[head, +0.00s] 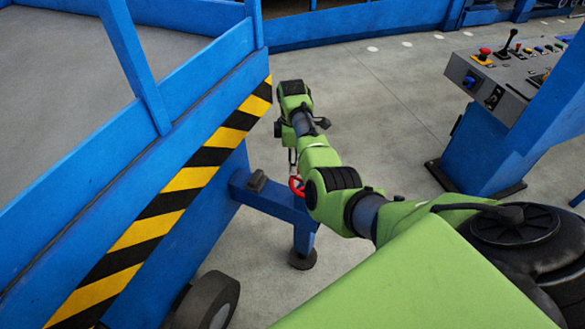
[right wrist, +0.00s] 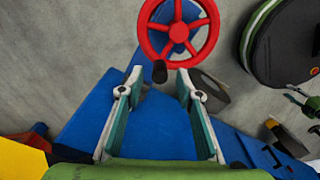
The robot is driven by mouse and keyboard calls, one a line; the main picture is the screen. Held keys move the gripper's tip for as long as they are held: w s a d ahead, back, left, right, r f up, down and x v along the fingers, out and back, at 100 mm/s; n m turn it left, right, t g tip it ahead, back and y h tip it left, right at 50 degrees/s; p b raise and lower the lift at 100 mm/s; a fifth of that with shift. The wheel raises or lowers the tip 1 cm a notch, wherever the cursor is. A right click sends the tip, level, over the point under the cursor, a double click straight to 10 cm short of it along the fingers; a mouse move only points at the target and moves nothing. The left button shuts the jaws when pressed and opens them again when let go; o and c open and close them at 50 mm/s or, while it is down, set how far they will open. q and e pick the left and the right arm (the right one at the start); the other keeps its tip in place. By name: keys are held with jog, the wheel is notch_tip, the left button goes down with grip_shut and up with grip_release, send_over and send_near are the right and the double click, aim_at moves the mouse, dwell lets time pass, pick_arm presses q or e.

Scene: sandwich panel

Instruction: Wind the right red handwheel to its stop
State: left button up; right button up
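The red handwheel (right wrist: 178,29) shows at the top of the right wrist view, with its rim, spokes and hub visible and its upper edge cut off. A dark handle knob (right wrist: 160,71) sticks out at its lower rim. My right gripper (right wrist: 159,82) is open, its two teal-padded fingers apart, with the knob in the picture between their tips. I cannot tell how deep the knob sits between them. In the head view, only a small part of the red handwheel (head: 295,187) shows beside my green right arm, which hides the rest. My left gripper is out of view.
A blue platform frame with a yellow-black striped edge (head: 168,205) stands at the left. A blue outrigger beam (head: 268,200) with a foot runs below the handwheel. A control console (head: 510,70) stands at the right. Grey floor (head: 370,90) between is clear.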

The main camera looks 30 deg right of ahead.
jog(key=shift+f, duration=1.55)
jog(key=shift+c, duration=0.3)
grip_shut()
jog(key=shift+d, duration=0.1)
